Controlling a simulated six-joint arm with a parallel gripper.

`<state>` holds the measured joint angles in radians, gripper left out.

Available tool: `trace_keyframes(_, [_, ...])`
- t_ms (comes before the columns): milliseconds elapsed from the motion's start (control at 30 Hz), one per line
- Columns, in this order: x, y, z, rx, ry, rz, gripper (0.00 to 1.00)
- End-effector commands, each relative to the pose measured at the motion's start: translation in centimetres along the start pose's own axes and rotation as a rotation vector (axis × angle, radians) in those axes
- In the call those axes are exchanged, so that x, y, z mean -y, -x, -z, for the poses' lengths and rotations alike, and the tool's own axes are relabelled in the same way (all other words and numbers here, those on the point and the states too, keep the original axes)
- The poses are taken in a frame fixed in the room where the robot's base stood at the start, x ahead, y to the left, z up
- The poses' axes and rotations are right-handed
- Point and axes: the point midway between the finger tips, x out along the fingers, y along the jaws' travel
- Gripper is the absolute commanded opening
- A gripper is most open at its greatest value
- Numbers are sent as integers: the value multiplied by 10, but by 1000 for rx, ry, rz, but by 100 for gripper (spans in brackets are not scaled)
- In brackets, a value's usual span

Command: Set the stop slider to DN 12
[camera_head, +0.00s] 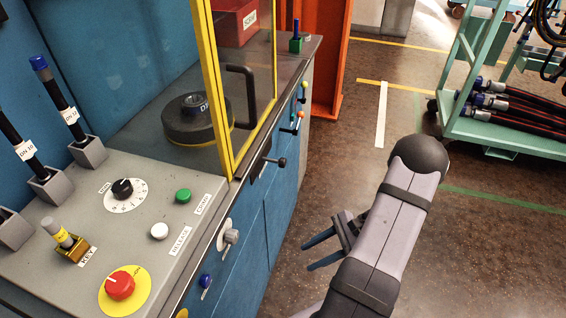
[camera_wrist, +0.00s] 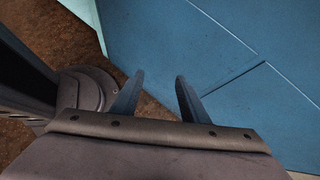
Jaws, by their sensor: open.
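My gripper (camera_head: 306,258) hangs over the floor to the right of the blue machine front, its two dark fingers apart and empty, pointing left toward the machine. It also shows in the wrist view (camera_wrist: 160,78), fingers spread, with blue panel in front of them. A dark-knobbed handle (camera_head: 282,162) sticks out from the machine's front edge below the yellow guard frame; it may be the stop slider, but no scale or DN 12 mark is readable there. My gripper is below and right of it, not touching. A grey knob (camera_head: 231,236) sits on a pale disc nearer me.
The console has a red stop button (camera_head: 120,285), green button (camera_head: 183,195), white button (camera_head: 159,231), black dial (camera_head: 122,188) and key switch (camera_head: 66,241). A blue-headed lever (camera_head: 206,281) and small coloured levers (camera_head: 299,115) protrude from the front. A green hose cart (camera_head: 500,125) stands right. Floor between is open.

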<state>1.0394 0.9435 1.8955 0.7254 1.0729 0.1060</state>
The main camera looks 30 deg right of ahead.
Motion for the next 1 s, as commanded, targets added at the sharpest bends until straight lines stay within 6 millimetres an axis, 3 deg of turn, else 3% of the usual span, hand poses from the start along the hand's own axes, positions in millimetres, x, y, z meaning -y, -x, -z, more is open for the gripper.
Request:
trace_keyframes(33, [33, 5, -3, 56, -51, 88, 40])
trace_keyframes(100, [80, 23, -15, 138, -105, 217, 40])
trace_keyframes(200, [138, 63, -42, 269, -146, 380, 40])
trace_keyframes(300, [174, 98, -72, 426, -184, 488, 40])
trace_keyframes(400, [185, 118, -96, 565, -230, 524, 40])
trace_keyframes(500, [182, 125, -111, 645, -264, 499, 40])
trace_keyframes(767, [181, 125, -115, 668, -306, 476, 40])
trace_keyframes(1000, [190, 112, -125, 667, -305, 473, 40])
